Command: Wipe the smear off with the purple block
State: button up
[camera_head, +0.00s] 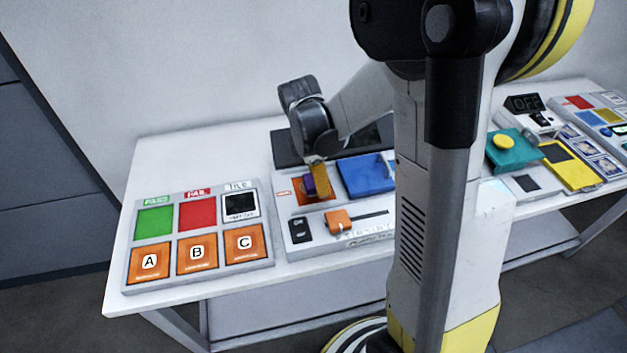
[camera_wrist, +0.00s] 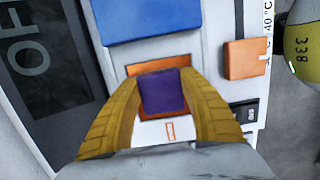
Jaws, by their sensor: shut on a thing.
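A purple block (camera_wrist: 163,93) is held between the two yellow fingers of my gripper (camera_wrist: 165,98) in the wrist view. In the head view the purple block (camera_head: 309,187) shows beside my gripper's yellow finger (camera_head: 320,178), over an orange square (camera_head: 327,192) on a white panel (camera_head: 292,231). The orange square also shows behind the block in the wrist view (camera_wrist: 158,64). I cannot tell whether the block touches the panel or is still above it. I see no smear; it may be hidden by the block, the fingers or my arm.
A blue plate (camera_head: 362,176) lies right of the orange square. An orange slider knob (camera_head: 338,222) and a black switch (camera_head: 300,230) are in front. A board with colored and lettered squares (camera_head: 128,276) stands left. My arm hides the table's middle; more devices (camera_head: 570,165) stand right.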

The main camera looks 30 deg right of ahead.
aim_at(332, 185)
jog(key=shift+s+d, duration=0.25)
jog(key=shift+d, duration=0.5)
jog(key=shift+s+d, duration=0.25)
jog(key=shift+d, duration=0.5)
jog(key=shift+w+a+r, duration=0.1)
jog(key=shift+w+a, duration=0.2)
jog(key=shift+a, duration=0.65)
jog(key=shift+w+a, duration=0.25)
jog(key=shift+a, duration=0.65)
jog(key=shift+w+a, duration=0.25)
jog(key=shift+a, duration=0.6)
jog(key=shift+w+a, duration=0.2)
jog(key=shift+a, duration=0.6)
jog(key=shift+a+f+b, duration=0.15)
jog(key=shift+f+b, duration=0.2)
jog(key=shift+b, duration=0.05)
jog(key=shift+s+d+r, duration=0.1)
jog(key=shift+s+d, duration=0.15)
jog(key=shift+d, duration=0.7)
jog(key=shift+s+d+r, duration=0.1)
jog(key=shift+s+d, duration=0.15)
jog(key=shift+d, duration=0.65)
jog(key=shift+s+d+f, duration=0.1)
jog(key=shift+s+d, duration=0.2)
jog(key=shift+d, duration=0.6)
jog(key=shift+s+d+f, duration=0.1)
jog(key=shift+s+d, duration=0.15)
jog(key=shift+d, duration=0.6)
jog(key=shift+r+p, duration=2.25)
jog(key=shift+r, duration=0.75)
